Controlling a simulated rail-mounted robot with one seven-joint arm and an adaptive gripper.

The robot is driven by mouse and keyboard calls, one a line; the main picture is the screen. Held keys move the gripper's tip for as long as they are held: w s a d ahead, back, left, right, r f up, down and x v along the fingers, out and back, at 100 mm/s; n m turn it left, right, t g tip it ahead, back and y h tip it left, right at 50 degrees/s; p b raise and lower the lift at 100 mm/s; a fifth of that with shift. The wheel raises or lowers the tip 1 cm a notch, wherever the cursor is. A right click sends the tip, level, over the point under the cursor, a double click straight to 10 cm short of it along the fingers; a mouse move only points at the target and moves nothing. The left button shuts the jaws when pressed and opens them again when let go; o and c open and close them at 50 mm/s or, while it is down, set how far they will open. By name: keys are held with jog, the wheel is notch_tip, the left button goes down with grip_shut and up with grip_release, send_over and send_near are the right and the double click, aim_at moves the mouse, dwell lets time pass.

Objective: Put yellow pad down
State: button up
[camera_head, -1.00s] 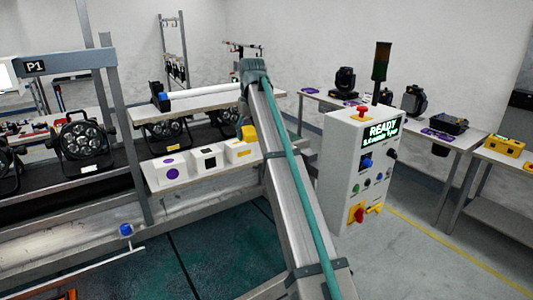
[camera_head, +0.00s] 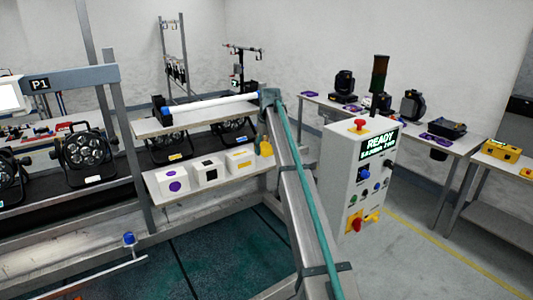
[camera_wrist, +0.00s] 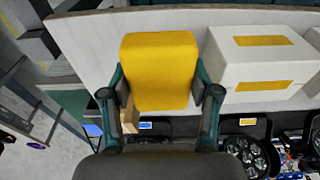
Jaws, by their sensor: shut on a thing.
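The yellow pad (camera_wrist: 160,70) is a rounded yellow block between the two teal fingers of my gripper (camera_wrist: 158,88) in the wrist view. My gripper is shut on it. In the head view the yellow pad (camera_head: 266,148) shows at the right end of the low white shelf (camera_head: 205,187), beside the white box with the yellow label (camera_head: 241,160). In the wrist view that box (camera_wrist: 262,70) is right of the pad, with a small gap between them. I cannot tell whether the pad touches the shelf. My arm hides part of this area in the head view.
A white box with a purple dot (camera_head: 173,185) and one with a black square (camera_head: 207,172) stand left along the shelf. A white control cabinet (camera_head: 358,185) reading READY stands right of my arm. Stage lights (camera_head: 84,150) sit on the left rack.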

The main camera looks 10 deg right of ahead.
aim_at(266, 161)
jog(key=shift+w+d+f, duration=0.3)
jog(key=shift+w+f, duration=0.15)
jog(key=shift+f, duration=0.15)
jog(key=shift+f+p, duration=0.7)
jog(key=shift+f, duration=1)
jog(key=shift+f, duration=0.15)
jog(key=o, duration=1.3)
jog(key=shift+o, duration=0.2)
jog(key=r+b, duration=0.1)
jog(key=r, duration=0.3)
jog(key=s+r+b, duration=0.1)
jog(key=r, duration=0.3)
jog(key=d+r+b, duration=0.1)
jog(key=r, duration=0.3)
jog(key=shift+s+r+b, duration=0.1)
jog(key=shift+s+b, duration=0.15)
jog(key=shift+b, duration=0.1)
